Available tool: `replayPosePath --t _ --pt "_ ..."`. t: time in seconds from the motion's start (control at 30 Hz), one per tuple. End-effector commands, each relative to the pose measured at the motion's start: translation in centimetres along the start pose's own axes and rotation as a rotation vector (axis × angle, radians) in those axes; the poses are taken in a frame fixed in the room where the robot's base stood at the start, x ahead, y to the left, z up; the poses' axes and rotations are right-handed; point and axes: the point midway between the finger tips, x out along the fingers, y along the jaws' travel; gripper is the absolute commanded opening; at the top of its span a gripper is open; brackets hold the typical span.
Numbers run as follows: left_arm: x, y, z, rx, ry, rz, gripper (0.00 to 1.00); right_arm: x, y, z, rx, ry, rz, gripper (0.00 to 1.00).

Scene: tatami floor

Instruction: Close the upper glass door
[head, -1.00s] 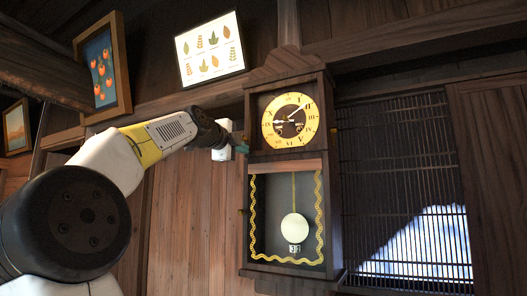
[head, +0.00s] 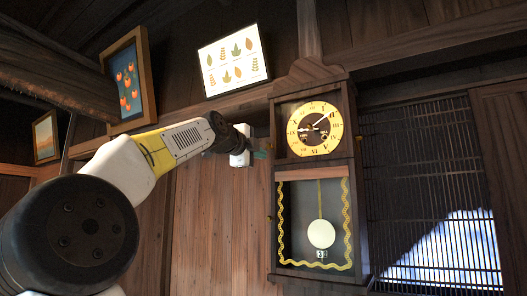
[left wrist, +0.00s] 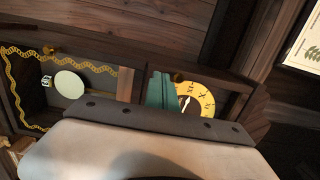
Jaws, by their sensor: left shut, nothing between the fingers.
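A dark wooden wall clock (head: 363,200) hangs on the plank wall. Its upper glass door (head: 312,98) frames a yellow dial (head: 334,116); the door looks flush or nearly flush with the case, but I cannot tell whether a gap remains. My left gripper (head: 262,154) is shut and empty at the left side of the clock, level with the door's lower part. In the left wrist view its teal fingers (left wrist: 160,89) appear beside a small dark knob (left wrist: 178,77) and partly cover the dial (left wrist: 192,99). Contact is unclear. My right gripper is out of view.
Below the dial, a lower compartment holds a pale pendulum (head: 321,234) edged with yellow wavy trim. A framed leaf picture (head: 233,61) and a fruit picture (head: 128,78) hang at upper left. A slatted window (head: 430,170) is right of the clock.

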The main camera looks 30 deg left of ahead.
Motion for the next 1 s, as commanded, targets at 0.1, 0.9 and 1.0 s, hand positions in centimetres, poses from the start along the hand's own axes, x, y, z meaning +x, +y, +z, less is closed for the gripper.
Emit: replayPosePath --t 0.1,0.9,1.0 --pt "-1.1 0.0 0.0 0.0 0.001 0.001 0.0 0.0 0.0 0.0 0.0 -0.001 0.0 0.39" --pt "-8.8 0.0 0.5 0.002 0.002 0.002 0.0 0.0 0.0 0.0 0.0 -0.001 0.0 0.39" --pt "-8.7 0.7 0.0 -0.022 0.01 0.016 0.0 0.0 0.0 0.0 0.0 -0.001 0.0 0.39"
